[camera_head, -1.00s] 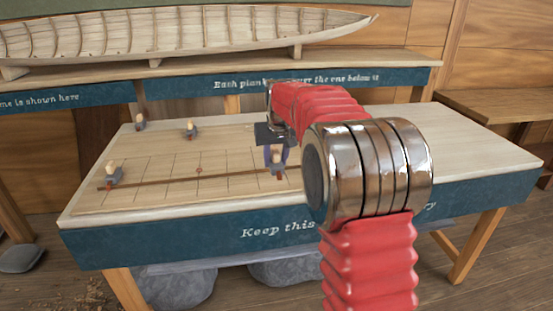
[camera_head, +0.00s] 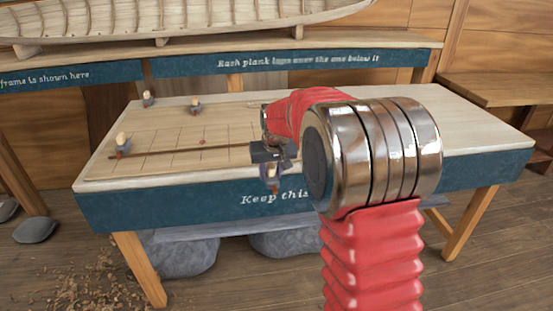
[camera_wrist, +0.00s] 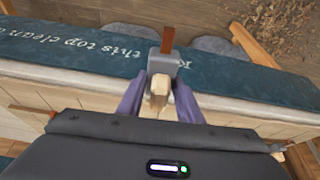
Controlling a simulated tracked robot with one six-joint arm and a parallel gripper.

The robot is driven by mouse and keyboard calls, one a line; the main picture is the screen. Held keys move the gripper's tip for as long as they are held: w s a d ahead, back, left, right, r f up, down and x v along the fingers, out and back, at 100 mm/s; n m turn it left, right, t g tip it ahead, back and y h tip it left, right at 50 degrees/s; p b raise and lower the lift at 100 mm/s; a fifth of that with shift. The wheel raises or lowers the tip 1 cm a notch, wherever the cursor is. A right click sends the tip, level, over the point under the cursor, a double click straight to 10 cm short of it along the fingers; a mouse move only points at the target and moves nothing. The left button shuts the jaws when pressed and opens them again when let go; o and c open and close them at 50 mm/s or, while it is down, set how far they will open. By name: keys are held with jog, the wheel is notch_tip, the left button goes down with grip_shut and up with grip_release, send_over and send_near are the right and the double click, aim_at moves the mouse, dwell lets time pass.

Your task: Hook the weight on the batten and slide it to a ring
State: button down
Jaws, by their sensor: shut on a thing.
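My gripper (camera_head: 270,168) is shut on a weight. In the wrist view its purple fingers (camera_wrist: 160,103) pinch the wooden knob. This held weight (camera_wrist: 163,62) has a grey body and a reddish-brown hook, which points away from the gripper. In the head view the held weight (camera_head: 273,186) appears against the table's front edge and blue apron, apart from the batten. The thin dark batten (camera_head: 190,152) runs across the gridded board; its right end is hidden by my gripper.
Another weight (camera_head: 123,145) sits at the batten's left end. Two more weights, (camera_head: 148,98) and (camera_head: 195,104), stand at the back of the table (camera_head: 480,125). A boat model (camera_head: 190,20) stands on a shelf behind. The table's right side looks clear.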

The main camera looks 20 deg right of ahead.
jog(key=s+a+f+n, duration=0.1)
jog(key=s+a+f, duration=0.7)
jog(key=s+a, duration=0.1)
jog(key=shift+s+a+f+n+y, duration=0.15)
jog(key=shift+a+f+n+y, duration=0.1)
jog(key=shift+f+n+y, duration=0.05)
jog(key=shift+d, duration=0.2)
